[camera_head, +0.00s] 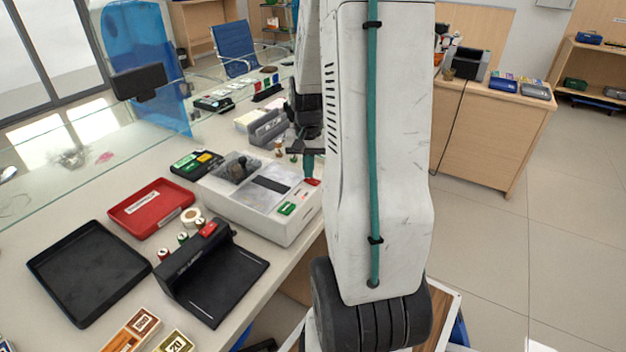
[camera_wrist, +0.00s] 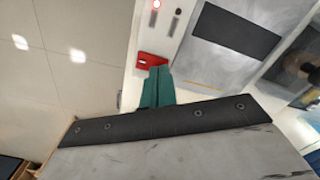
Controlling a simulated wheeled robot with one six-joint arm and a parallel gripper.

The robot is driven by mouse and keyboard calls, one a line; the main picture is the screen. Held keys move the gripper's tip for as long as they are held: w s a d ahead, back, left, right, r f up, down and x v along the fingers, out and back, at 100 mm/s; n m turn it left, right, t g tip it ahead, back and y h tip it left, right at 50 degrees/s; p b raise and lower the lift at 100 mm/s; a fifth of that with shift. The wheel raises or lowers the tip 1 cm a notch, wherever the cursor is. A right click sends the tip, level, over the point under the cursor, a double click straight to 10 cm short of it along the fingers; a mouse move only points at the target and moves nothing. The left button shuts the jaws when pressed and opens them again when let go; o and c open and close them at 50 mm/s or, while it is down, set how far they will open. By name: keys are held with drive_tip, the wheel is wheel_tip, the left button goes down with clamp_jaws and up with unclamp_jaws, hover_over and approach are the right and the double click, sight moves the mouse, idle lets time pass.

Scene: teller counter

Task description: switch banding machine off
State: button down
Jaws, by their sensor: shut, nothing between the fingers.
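The white machine (camera_head: 258,211) with a grey top, which I take for the banding machine, stands on the counter. It has a green button (camera_head: 287,208) at its front corner and a red button (camera_head: 312,182) at its right rear. In the wrist view the red button (camera_wrist: 153,58) sits on the machine's white edge (camera_wrist: 157,38), below a small lamp (camera_wrist: 156,4) glowing red. My gripper (camera_head: 309,174) is shut and empty, its teal fingers just above the red button. In the wrist view its tips (camera_wrist: 157,70) reach the button's edge; I cannot tell whether they touch.
A black device (camera_head: 210,275) with a red top part stands in front of the machine, beside a red tray (camera_head: 150,207) and a black tray (camera_head: 88,270). A keypad (camera_head: 195,163) and a grey box (camera_head: 267,129) lie behind. A glass screen borders the left. Open floor lies right.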

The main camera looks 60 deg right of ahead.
drive_tip(key=shift+f, duration=0.35)
drive_tip(key=shift+r, duration=3.55)
